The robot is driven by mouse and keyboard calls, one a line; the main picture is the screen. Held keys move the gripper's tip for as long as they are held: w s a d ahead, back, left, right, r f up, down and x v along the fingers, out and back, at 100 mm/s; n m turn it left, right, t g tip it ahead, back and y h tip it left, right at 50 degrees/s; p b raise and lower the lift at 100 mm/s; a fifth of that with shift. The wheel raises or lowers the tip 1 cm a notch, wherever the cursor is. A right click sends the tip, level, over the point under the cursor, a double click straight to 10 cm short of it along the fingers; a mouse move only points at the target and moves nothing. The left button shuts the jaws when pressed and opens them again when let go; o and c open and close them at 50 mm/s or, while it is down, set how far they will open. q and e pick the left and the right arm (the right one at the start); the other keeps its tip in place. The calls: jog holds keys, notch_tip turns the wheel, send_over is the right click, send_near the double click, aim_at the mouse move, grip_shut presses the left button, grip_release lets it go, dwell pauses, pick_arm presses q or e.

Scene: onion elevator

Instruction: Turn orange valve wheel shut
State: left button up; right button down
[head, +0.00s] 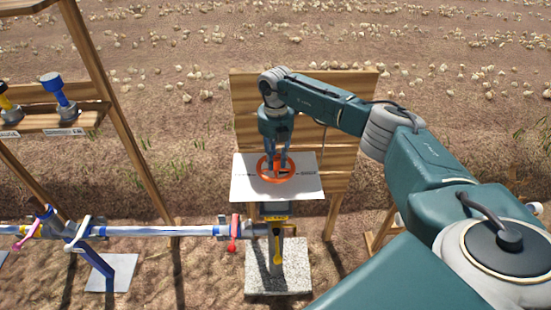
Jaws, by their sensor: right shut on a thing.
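The orange valve wheel (262,171) lies flat above a white plate (248,192) in front of an upright wooden board. My right gripper (276,163) points straight down at the wheel from above, its fingers inside the ring. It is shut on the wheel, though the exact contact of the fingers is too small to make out. My right arm reaches in from the right side. My left gripper is not in the view.
Below the plate, a pipe (150,231) runs to the left with a red-handled valve (234,234) and a yellow lever (277,246). A stone block (262,281) stands on the ground. A wooden rack (95,108) at the left holds blue and yellow fittings.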

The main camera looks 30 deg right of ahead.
aim_at(276, 156)
jog(key=shift+w+d+r, duration=0.2)
jog(key=shift+w+r, duration=0.15)
jog(key=c, duration=1.5)
grip_release()
jog(key=shift+c, duration=0.2)
jog(key=shift+o, duration=0.4)
jog(key=shift+s+f, duration=0.1)
jog(key=shift+f, duration=0.1)
jog(key=shift+r, duration=0.3)
notch_tip(276, 156, up, 11)
jog(key=shift+r, duration=0.2)
